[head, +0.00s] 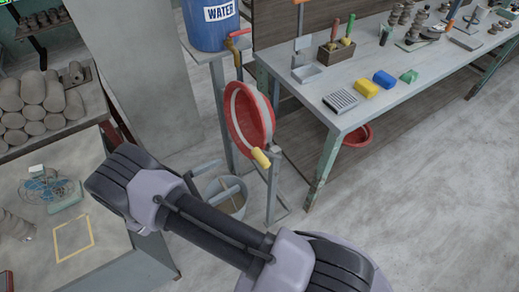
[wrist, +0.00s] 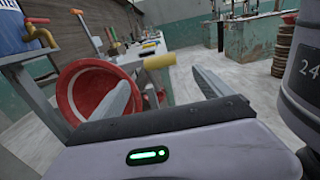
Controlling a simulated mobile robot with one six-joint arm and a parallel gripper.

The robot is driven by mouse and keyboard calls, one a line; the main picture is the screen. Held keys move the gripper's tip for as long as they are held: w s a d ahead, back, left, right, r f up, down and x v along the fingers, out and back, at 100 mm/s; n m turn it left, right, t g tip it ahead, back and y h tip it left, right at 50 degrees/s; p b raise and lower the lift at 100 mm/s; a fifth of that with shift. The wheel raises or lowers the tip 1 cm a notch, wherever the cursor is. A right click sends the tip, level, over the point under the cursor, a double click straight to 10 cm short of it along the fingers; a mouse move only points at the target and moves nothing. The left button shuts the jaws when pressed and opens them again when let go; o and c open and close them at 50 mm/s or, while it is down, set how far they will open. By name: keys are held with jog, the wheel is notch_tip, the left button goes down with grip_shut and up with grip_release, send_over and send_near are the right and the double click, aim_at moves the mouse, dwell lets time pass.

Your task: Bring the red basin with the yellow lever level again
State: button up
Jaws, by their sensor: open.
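The red basin (head: 237,110) with a pale inner band is tipped steeply, nearly on edge, on a grey metal stand (head: 272,190). Its yellow lever (head: 261,158) sticks out at its lower right in the head view. In the wrist view the basin (wrist: 72,97) is at left, partly behind a finger, and the lever (wrist: 158,62) shows between and beyond the fingertips. My gripper (wrist: 163,77) is open, with nothing visible between its fingers. I cannot tell its exact distance to the lever. In the head view my gripper is not seen; only my arm shows.
A blue water barrel (head: 209,22) with a tap stands behind the basin. A grey bucket (head: 226,192) is on the floor below. A workbench (head: 310,92) with sponges and tools is at right. Clay rolls (head: 38,98) lie at left.

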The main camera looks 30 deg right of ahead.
aim_at(257, 159)
jog(key=d+b, duration=0.1)
jog(key=d, duration=0.6)
jog(key=d+b, duration=0.1)
jog(key=d, duration=0.5)
jog(key=shift+w+d, duration=0.2)
jog(key=shift+d, duration=0.15)
